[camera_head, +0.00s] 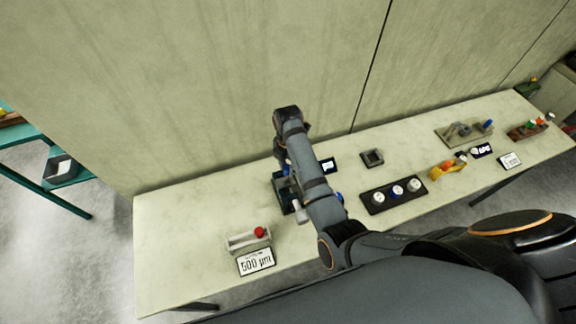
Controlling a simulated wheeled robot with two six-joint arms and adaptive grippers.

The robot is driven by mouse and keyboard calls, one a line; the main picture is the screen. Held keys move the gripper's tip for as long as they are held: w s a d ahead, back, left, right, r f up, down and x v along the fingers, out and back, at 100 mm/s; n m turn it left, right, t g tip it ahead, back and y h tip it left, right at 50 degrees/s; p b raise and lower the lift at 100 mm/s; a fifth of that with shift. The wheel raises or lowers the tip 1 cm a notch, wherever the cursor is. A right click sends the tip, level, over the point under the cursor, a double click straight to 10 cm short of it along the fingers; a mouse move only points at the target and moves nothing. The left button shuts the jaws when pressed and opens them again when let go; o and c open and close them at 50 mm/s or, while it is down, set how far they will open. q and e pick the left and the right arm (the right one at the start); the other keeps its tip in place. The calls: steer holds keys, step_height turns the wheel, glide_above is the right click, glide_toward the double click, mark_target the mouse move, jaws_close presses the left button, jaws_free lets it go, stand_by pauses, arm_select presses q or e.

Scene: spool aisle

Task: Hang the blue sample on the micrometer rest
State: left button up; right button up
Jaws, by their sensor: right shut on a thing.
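My right arm reaches over the table, and its wrist bends down behind the arm link. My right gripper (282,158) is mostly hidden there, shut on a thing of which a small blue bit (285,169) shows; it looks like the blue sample. It is above or at the back of a dark grey-green device (282,191), which looks like the micrometer rest. I cannot tell whether the sample touches it. My left gripper is not in view.
A grey cradle (240,240) with a red-ended piece (260,232) stands behind a "500 µm" sign (256,261). A black tray (372,207) holds several white and blue spools. The table's left end is clear.

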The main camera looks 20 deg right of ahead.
steer(key=shift+s, duration=0.2)
steer(key=shift+f+b, duration=0.9)
steer(key=shift+f, duration=1.7)
steer(key=o, duration=1.1)
steer(key=shift+c, duration=0.2)
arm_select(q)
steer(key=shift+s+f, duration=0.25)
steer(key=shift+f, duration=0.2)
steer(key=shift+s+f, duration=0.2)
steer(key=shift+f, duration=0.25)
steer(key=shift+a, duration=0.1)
arm_select(e)
steer(key=shift+r, duration=0.1)
